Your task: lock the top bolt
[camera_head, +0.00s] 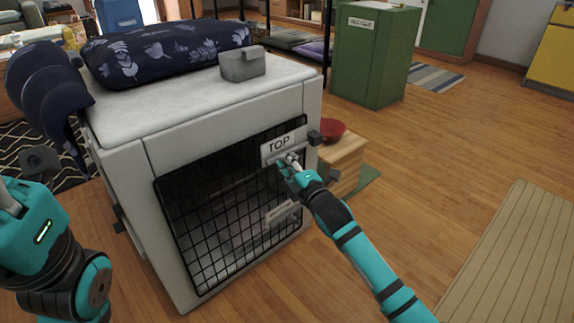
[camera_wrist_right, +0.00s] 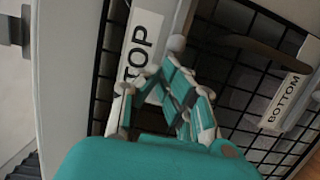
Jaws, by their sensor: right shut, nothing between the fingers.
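The crate's wire door (camera_head: 215,205) stands upright, flush with the front of the white pet crate (camera_head: 150,160). The TOP label (camera_head: 281,142) marks the upper right of the door; it also shows in the wrist view (camera_wrist_right: 139,46). The top bolt lies just below the label, mostly hidden by my right gripper (camera_head: 288,160). In the wrist view a pale rounded knob (camera_wrist_right: 177,43) is at the tips of the right gripper (camera_wrist_right: 174,62), which is shut and empty; contact is unclear. My left arm is at the left edge, its fingers largely cut off.
The BOTTOM label (camera_wrist_right: 287,101) is lower on the door. A dark cushion (camera_head: 165,52) and a grey box (camera_head: 242,64) lie on the crate. A red bowl (camera_head: 333,129) on a wooden stand (camera_head: 345,160) is close right.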

